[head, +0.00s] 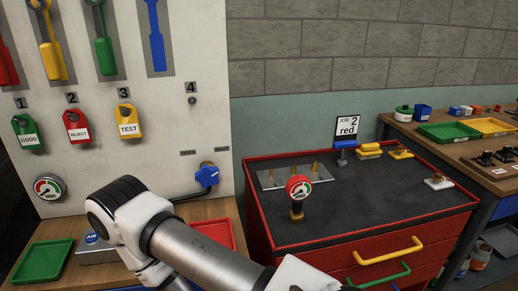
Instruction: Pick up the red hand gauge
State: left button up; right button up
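The red hand gauge (298,187) has a round white dial in a red rim and a brass fitting below it. It stands upright on the dark top of the red tool cabinet (400,219), near its left front. One of my arms crosses the bottom of the head view, left of and in front of the gauge, apart from it in the picture. Neither gripper's fingertips can be made out. A card reading "JOB 2 red" (347,128) stands at the cabinet's back.
A metal plate with brass pegs (270,180) lies behind the gauge. Blue and yellow tools (369,149) lie along the back. A green tray (42,261) and a red tray (222,237) sit on the wooden bench at left. The cabinet top's middle is clear.

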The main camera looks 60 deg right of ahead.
aim_at(299, 187)
jog(key=z, duration=2.25)
